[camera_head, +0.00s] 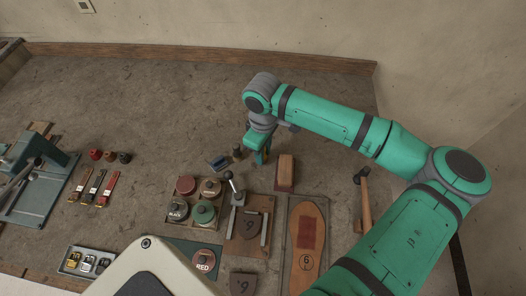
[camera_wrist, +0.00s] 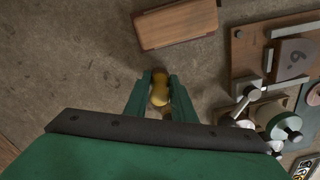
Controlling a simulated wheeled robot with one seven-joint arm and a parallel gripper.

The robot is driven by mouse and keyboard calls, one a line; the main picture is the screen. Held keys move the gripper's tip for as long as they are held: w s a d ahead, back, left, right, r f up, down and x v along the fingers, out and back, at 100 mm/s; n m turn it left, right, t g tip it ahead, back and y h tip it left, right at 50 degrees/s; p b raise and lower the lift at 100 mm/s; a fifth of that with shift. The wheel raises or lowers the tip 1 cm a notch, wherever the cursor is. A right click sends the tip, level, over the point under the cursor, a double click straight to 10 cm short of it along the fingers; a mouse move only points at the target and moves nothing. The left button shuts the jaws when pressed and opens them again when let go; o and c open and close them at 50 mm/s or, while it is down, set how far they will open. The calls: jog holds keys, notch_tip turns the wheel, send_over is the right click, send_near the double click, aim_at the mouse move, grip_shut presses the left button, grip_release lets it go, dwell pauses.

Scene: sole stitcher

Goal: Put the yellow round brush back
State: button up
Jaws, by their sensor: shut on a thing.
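My gripper (camera_head: 262,146) is over the bench near the back middle in the head view. It points down and is shut on the yellow round brush (camera_head: 259,158), of which only a small yellow part shows there. In the wrist view the brush (camera_wrist: 160,95) sits between the two green fingers of my gripper (camera_wrist: 161,82), with a yellow rounded body and a darker end. Its lower part is hidden by my wrist. I cannot tell whether it touches the bench.
A wooden block (camera_head: 285,172) lies to the right of my gripper. A small dark upright item (camera_head: 237,151) and a blue-grey item (camera_head: 219,163) are to the left. A lever fixture (camera_head: 230,184), tins (camera_head: 186,185), a sole board (camera_head: 307,240) and a hammer (camera_head: 364,200) are nearer. The bench behind is bare.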

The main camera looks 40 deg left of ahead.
jog(key=shift+f, duration=0.15)
jog(key=o, duration=1.1)
jog(key=shift+c, duration=0.2)
notch_tip(320, 180, up, 12)
jog(key=shift+r, duration=0.2)
